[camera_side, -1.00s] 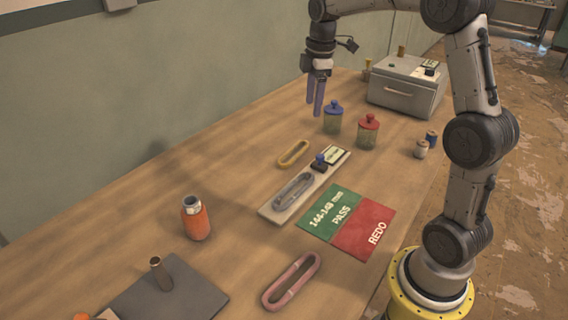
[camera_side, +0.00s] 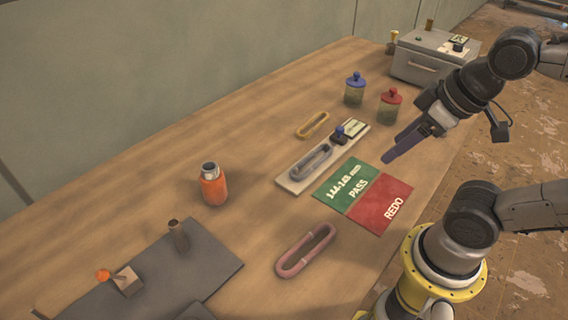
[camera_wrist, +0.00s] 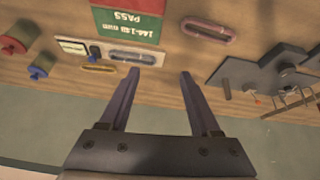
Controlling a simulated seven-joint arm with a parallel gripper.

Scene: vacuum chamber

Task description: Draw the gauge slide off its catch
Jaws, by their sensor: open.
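The gauge is a pale board (camera_side: 291,187) near the middle of the table. Its slide (camera_side: 339,136), a dark block with a blue knob, stands on it between a grey oval link (camera_side: 310,162) and a pale display plate (camera_side: 356,127). In the wrist view the slide (camera_wrist: 95,51) shows small, left of my fingers. Whether it sits on its catch is too small to tell. My gripper (camera_side: 386,158) is open and empty, with its blue-purple fingers tilted, to the right of the gauge in the side view. In the wrist view the fingers (camera_wrist: 160,72) are spread apart.
A grey box (camera_side: 415,66) is at the back.

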